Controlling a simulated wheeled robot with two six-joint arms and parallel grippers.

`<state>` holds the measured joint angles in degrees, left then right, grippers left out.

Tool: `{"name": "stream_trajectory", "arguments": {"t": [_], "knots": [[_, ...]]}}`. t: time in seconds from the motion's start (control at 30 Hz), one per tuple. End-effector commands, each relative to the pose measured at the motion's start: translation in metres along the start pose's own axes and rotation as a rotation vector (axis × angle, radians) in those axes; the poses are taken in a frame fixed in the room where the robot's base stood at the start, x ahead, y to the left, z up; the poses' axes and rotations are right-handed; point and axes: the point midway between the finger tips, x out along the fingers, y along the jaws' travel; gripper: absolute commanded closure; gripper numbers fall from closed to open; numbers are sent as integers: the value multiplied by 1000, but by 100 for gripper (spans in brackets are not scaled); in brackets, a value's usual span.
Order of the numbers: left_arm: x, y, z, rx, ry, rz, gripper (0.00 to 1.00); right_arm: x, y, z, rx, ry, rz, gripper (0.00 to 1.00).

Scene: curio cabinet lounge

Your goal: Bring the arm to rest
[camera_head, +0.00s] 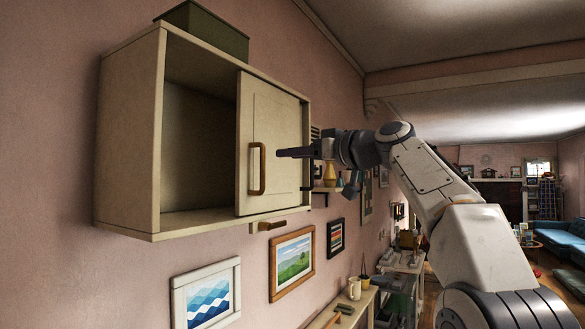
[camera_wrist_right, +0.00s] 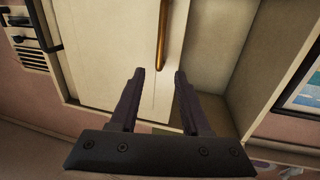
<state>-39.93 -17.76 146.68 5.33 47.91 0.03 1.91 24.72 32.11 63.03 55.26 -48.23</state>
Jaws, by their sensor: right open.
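My right gripper (camera_head: 279,153) is in front of the cabinet's sliding door, just right of the brass-coloured handle (camera_head: 257,168), and holds nothing. In the right wrist view its two fingers (camera_wrist_right: 160,72) are spread apart, with the handle (camera_wrist_right: 162,35) beyond their tips. The wall cabinet (camera_head: 128,140) is cream. Its door (camera_head: 282,120) covers the right part, and the left part stands open and looks empty. My right arm (camera_head: 430,170) reaches in from the lower right. My left gripper is not in view.
A dark green box (camera_head: 205,28) sits on top of the cabinet. Framed pictures (camera_head: 292,262) hang below it. A narrow shelf with a white mug (camera_head: 354,288) runs along the wall lower down. A blue sofa (camera_head: 565,240) stands far right.

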Motion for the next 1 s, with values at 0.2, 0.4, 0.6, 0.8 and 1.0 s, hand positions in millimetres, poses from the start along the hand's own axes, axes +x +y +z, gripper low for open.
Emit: {"name": "stream_trajectory", "arguments": {"t": [0.2, 0.4, 0.6, 0.8, 1.0], "knots": [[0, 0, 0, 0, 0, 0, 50, 2, -2, 4, 8, -10, -2, 53], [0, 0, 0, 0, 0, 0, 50, 22, -33, 58, 126, -169, -17, 53], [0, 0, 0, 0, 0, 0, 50, 23, -98, 167, 280, -465, -23, 53], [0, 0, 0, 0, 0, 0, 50, -20, -173, 281, 355, -777, -15, 53], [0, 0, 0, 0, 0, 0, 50, -106, -238, 389, 345, -1083, 7, 53]]}}
